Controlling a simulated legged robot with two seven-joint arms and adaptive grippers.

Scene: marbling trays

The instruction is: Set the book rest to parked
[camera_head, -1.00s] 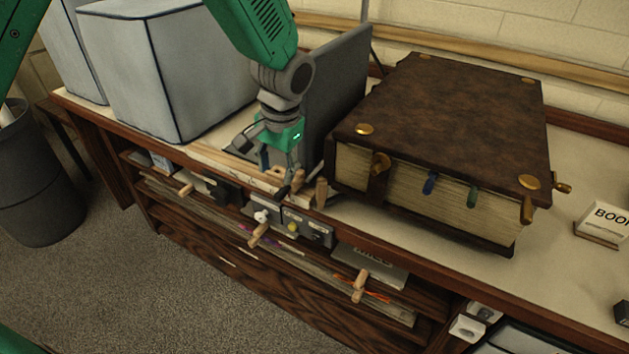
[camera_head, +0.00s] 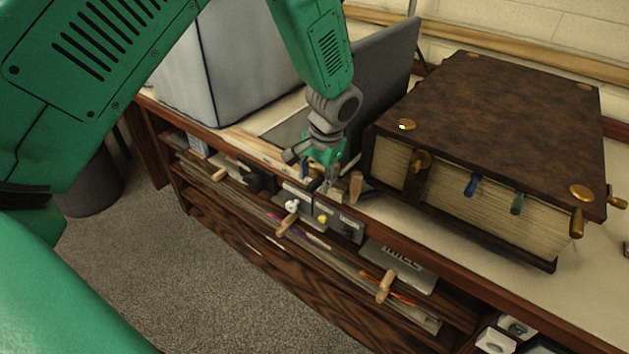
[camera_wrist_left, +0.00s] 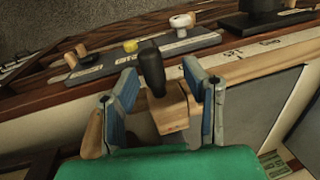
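My left gripper (camera_head: 324,178) is low at the bench's front edge, left of the big brown book (camera_head: 490,120). In the left wrist view it (camera_wrist_left: 160,95) is open, its two blue-padded fingers apart. Between them are a black knob (camera_wrist_left: 152,68) and a wooden block (camera_wrist_left: 172,110); I cannot tell whether a finger touches them. A dark grey upright panel (camera_head: 385,85), possibly part of the book rest, stands behind the gripper. A short wooden peg (camera_head: 355,187) stands just right of the gripper. The gripper hides part of the mechanism. My right gripper is out of view.
A grey control strip (camera_head: 345,227) with a white knob (camera_head: 292,205) and yellow button (camera_head: 322,218) is on the bench front. Wooden-handled shelves (camera_head: 384,288) lie below. A pale covered box (camera_head: 235,60) stands at left. Open floor (camera_head: 200,270) lies in front.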

